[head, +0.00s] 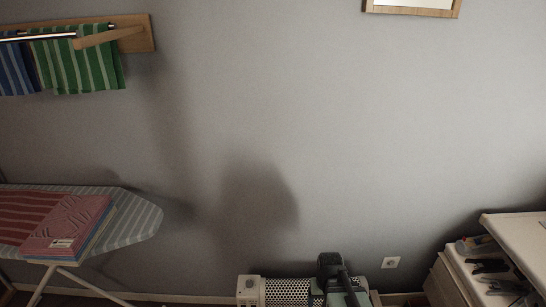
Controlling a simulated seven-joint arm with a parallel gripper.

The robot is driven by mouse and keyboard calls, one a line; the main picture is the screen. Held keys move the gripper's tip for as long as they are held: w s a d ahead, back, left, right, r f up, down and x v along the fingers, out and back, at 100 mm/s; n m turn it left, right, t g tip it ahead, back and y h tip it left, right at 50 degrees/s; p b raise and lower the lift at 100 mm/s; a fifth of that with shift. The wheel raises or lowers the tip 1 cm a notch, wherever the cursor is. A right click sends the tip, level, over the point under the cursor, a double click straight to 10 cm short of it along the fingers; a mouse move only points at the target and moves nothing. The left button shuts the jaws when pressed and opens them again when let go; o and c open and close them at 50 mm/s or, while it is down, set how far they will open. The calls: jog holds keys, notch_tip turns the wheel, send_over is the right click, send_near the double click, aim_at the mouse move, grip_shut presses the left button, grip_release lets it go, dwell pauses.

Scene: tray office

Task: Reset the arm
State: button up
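I see no gripper fingers in the head view. A dark grey-green shape (336,272) rises from the bottom edge, right of centre. I cannot tell whether it is part of my arm. No object is seen in a grasp.
A white perforated unit (288,292) stands low by the wall. An ironing board (142,218) with pink and red folded items (68,225) is at left. Striped towels (80,62) hang above it. A white cabinet (522,232) with small dark tools (490,266) is at right.

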jog(key=s+f+g, duration=0.3)
jog(key=s+f, duration=0.7)
jog(key=s, duration=0.4)
jog(key=s+f+g, duration=0.3)
jog(key=s+f, duration=0.7)
jog(key=s, duration=0.5)
jog(key=shift+d+g, duration=0.15)
jog(key=shift+g, duration=0.25)
jog(key=shift+s+r, duration=0.1)
jog(key=c, duration=0.4)
